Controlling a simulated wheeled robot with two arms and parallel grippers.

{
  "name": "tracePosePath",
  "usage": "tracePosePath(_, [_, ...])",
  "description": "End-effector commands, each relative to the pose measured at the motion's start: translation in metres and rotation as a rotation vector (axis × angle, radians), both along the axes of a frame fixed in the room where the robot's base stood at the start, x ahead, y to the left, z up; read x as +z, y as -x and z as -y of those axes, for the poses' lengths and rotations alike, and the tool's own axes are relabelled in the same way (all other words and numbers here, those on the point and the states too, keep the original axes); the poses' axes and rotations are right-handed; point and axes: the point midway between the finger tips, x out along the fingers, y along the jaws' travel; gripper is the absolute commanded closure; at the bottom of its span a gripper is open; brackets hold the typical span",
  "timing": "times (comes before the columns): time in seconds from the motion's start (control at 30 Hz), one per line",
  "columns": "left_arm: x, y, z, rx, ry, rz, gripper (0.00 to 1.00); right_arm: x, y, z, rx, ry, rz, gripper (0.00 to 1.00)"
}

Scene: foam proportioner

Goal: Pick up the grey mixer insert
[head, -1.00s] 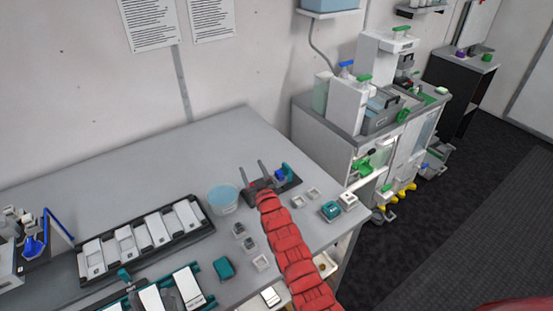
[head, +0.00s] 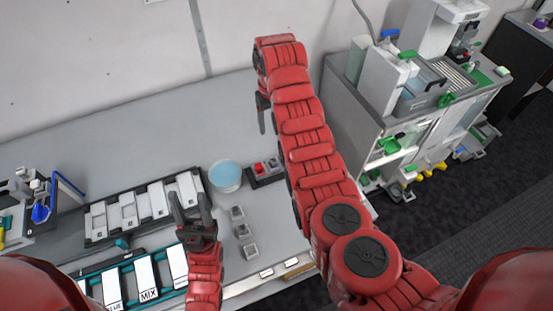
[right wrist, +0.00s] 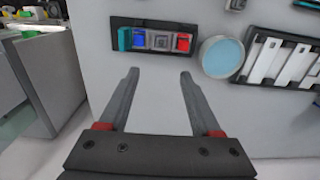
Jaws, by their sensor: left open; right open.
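A grey square piece (right wrist: 161,41), which looks like the grey mixer insert, sits in a dark rack (right wrist: 119,22) between a blue piece (right wrist: 138,38) and a red piece (right wrist: 183,42) in the right wrist view. A teal piece (right wrist: 124,38) is at the rack's left end. My right gripper (right wrist: 159,74) is open and empty, its fingertips apart from the rack. In the head view the rack (head: 266,180) is partly hidden behind my right arm. My left gripper (head: 190,196) is open and empty near the white-block tray.
A blue-topped round tub (head: 226,177) stands beside the rack. A dark tray of white blocks (head: 88,222) is on the left. The back of the table is clear. A cabinet (head: 345,95) stands right.

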Motion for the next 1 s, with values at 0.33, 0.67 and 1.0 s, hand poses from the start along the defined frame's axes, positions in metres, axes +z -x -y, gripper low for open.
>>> tracePosePath(0.33, [-0.049, 0.000, 0.000, 0.000, 0.000, 0.000, 0.50, -0.069, 0.000, 0.001, -0.001, 0.002, 0.000, 0.35])
tracePosePath(0.67, [-0.046, 0.000, 0.000, 0.000, 0.000, 0.000, 0.50, -0.118, 0.000, 0.000, 0.000, 0.001, 0.004, 0.35])
tracePosePath(1.0, [-0.050, 0.000, 0.000, 0.000, 0.000, 0.000, 0.50, -0.165, 0.007, 0.001, -0.001, 0.001, 0.004, 0.35])
